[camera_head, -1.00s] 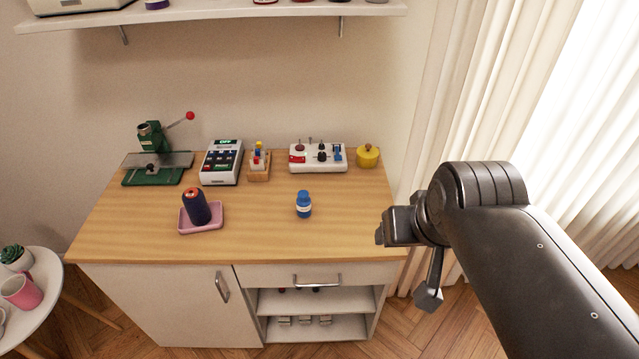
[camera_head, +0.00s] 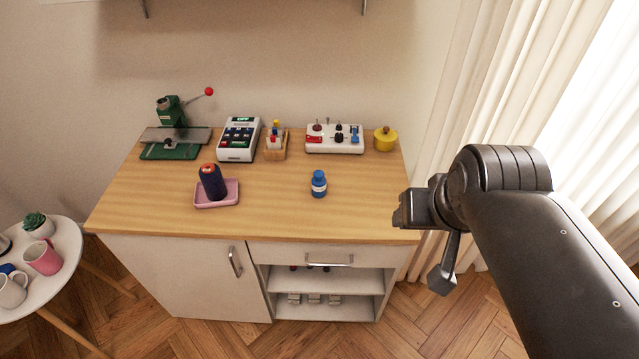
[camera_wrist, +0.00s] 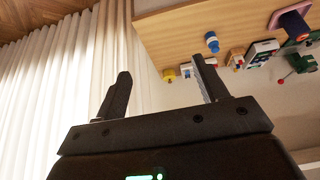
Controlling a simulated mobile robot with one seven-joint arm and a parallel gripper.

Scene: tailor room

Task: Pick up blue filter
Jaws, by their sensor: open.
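A small blue bottle-shaped thing (camera_head: 319,184) with a white band stands upright on the wooden counter (camera_head: 270,213), right of the middle. It is the clearest match for the blue filter, though I cannot be sure of its identity. It also shows in the wrist view (camera_wrist: 211,42), beyond the right finger. My gripper (camera_wrist: 161,66) is open and empty, its two fingers wide apart. In the head view my arm end hangs at the right, near the counter's right edge, apart from the blue thing. Nothing hides the blue thing.
A pink tray (camera_head: 232,196) with a dark spool (camera_head: 212,182) is to its left. Behind stand a green press (camera_head: 170,151), a keypad device (camera_head: 239,140), a small wooden holder (camera_head: 276,146), a white switch box (camera_head: 334,139) and a yellow pot (camera_head: 385,139). Curtains hang at right.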

